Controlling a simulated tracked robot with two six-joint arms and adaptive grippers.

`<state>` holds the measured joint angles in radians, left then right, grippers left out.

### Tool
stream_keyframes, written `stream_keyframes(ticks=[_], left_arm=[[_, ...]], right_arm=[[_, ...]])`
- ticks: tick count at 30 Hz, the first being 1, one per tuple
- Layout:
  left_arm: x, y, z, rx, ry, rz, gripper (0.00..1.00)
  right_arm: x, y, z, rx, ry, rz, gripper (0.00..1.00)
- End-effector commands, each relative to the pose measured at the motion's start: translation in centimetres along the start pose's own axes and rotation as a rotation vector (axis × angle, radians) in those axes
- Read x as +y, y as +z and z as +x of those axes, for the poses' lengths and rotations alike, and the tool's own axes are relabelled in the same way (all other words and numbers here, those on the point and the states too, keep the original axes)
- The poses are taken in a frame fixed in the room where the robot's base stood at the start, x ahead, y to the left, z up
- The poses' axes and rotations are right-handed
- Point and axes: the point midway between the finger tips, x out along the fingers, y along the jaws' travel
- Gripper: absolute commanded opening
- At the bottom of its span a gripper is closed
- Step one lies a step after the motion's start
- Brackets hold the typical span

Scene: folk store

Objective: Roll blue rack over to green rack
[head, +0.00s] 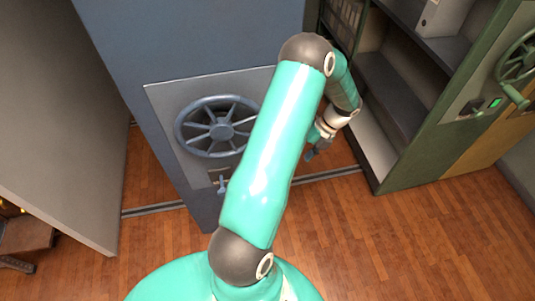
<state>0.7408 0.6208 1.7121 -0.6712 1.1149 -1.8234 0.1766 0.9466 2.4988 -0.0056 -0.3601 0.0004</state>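The blue rack (150,60) stands left of centre. Its end panel carries a spoked blue handwheel (220,131) and a small lever (222,185) below it. The green rack (440,110) stands on the right, with open shelves, a green handwheel (520,60) and a lit green button. A floor gap separates the two racks. One teal arm, which I take to be my left, rises from the bottom and bends over the blue rack's right side. Its gripper (314,151) hangs in the gap, small and partly hidden by the arm. My other gripper is not visible.
A floor rail (330,174) crosses the gap, and another stretch shows left of the blue rack. A grey panel (50,120) stands at the far left, with a dark wooden item (25,235) before it. Wooden floor (400,250) at front right is clear.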

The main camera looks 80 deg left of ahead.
Motion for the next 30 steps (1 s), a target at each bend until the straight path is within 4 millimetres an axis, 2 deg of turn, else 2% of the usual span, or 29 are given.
stream_keyframes(ticks=[30], left_arm=[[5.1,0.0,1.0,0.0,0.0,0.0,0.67]], right_arm=[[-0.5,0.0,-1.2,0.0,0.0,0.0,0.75]])
